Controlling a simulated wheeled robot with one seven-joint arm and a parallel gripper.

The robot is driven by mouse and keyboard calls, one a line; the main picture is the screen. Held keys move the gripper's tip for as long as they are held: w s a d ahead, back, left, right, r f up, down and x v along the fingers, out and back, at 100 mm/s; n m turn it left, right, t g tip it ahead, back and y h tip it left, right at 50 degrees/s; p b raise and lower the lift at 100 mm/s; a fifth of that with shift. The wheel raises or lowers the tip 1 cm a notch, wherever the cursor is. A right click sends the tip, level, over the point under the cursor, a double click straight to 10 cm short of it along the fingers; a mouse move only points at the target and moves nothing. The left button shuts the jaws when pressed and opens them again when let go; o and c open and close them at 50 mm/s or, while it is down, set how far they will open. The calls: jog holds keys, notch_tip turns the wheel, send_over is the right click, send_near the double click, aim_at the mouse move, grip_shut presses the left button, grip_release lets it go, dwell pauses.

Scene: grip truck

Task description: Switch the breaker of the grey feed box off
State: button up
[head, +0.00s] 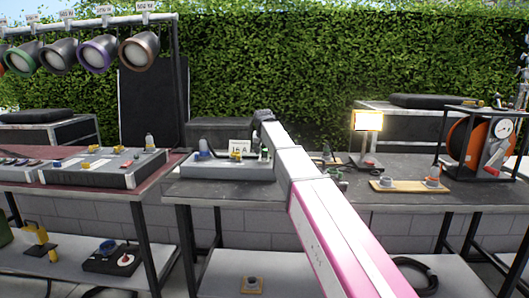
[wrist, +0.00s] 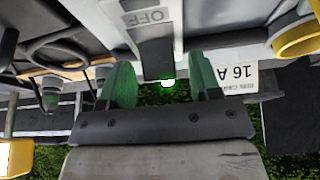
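The grey feed box (head: 228,169) stands on the middle table, with a white 16 A card (head: 239,147) at its back. In the wrist view the card (wrist: 236,76) appears upside down. In the head view my arm partly hides the gripper.
Another grey box (head: 95,168) with several fittings stands on the left table. A lit yellow lamp (head: 367,121), a wooden board with sockets (head: 410,185) and an orange cable reel (head: 475,140) stand right of my arm. A hedge lies behind.

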aim_at(265, 154)
jog(key=c, duration=0.9)
jog(key=shift+o, duration=0.2)
jog(key=shift+s, duration=0.15)
jog(key=shift+s+t, duration=0.45)
jog(key=shift+t, duration=0.45)
jog(key=t, duration=0.1)
jog(key=s+t, duration=0.1)
jog(key=t, duration=0.1)
jog(key=shift+s, duration=0.15)
jog(key=t, duration=0.3)
jog(key=shift+s+f, duration=0.1)
jog(key=shift+s, duration=0.3)
jog(key=shift+s+f+t, duration=0.1)
jog(key=shift+s+t, duration=0.05)
jog(key=shift+t, duration=0.65)
jog(key=shift+s+f+t, duration=0.1)
jog(key=shift+s+t, duration=0.05)
jog(key=shift+t, duration=0.65)
jog(key=shift+a, duration=0.1)
jog(key=o, duration=0.9)
